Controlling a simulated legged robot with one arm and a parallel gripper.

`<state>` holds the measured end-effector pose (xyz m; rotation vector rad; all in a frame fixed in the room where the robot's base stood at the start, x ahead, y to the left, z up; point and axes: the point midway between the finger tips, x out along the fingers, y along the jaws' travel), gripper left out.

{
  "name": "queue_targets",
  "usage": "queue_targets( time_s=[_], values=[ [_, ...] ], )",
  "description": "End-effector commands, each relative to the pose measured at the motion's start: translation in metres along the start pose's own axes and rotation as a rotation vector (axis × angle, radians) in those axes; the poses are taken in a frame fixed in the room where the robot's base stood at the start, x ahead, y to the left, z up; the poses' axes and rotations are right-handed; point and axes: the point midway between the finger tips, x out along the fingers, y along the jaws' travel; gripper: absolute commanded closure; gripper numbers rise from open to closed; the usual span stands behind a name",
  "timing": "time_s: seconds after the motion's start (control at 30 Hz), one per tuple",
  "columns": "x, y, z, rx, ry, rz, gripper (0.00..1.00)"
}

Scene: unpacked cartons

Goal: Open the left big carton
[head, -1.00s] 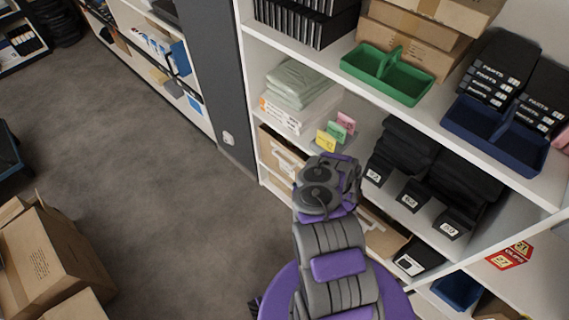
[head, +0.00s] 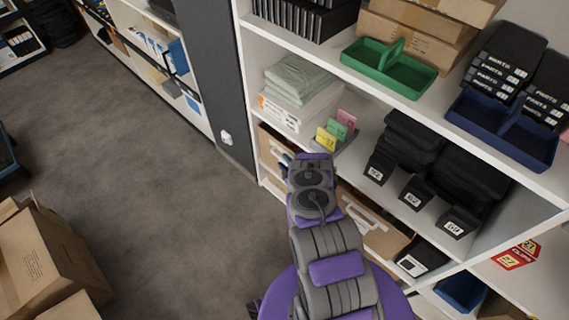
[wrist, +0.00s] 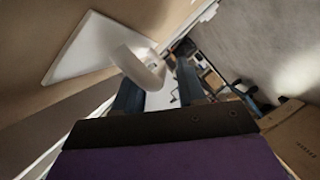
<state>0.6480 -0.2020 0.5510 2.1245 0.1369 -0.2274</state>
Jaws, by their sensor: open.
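The left big carton (head: 270,140) is brown and stands in the lower shelf bay, left of my arm. Its front carries a white handle. My gripper (head: 286,160) is at its front, mostly hidden by my own arm in the head view. In the wrist view my gripper (wrist: 158,78) has its two dark blue fingers apart. The white handle (wrist: 143,66) on its pale plate (wrist: 80,50) reaches toward the space between the fingertips. I cannot tell whether the fingers touch it. The brown carton front fills the upper left there.
A second carton with a white handle (head: 365,212) is right of my arm. Coloured cards (head: 336,128), a white box (head: 300,110) and black bins (head: 415,188) sit on the shelf above. The floor between is clear.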

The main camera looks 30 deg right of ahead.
Motion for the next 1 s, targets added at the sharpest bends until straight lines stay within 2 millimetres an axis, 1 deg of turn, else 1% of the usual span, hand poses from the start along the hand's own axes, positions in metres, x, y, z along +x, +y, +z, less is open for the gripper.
queue_targets(
  time_s=[0.17, 0.57, 1.0],
  values=[
    [-0.0001, 0.0001, -0.0001, 0.0, 0.0, 0.0, 0.61],
    [-0.0001, -0.0002, -0.0002, -0.001, 0.0, -0.001, 0.99],
    [-0.0003, -0.0011, -0.0003, 0.0, 0.0, -0.003, 1.0]
  ],
)
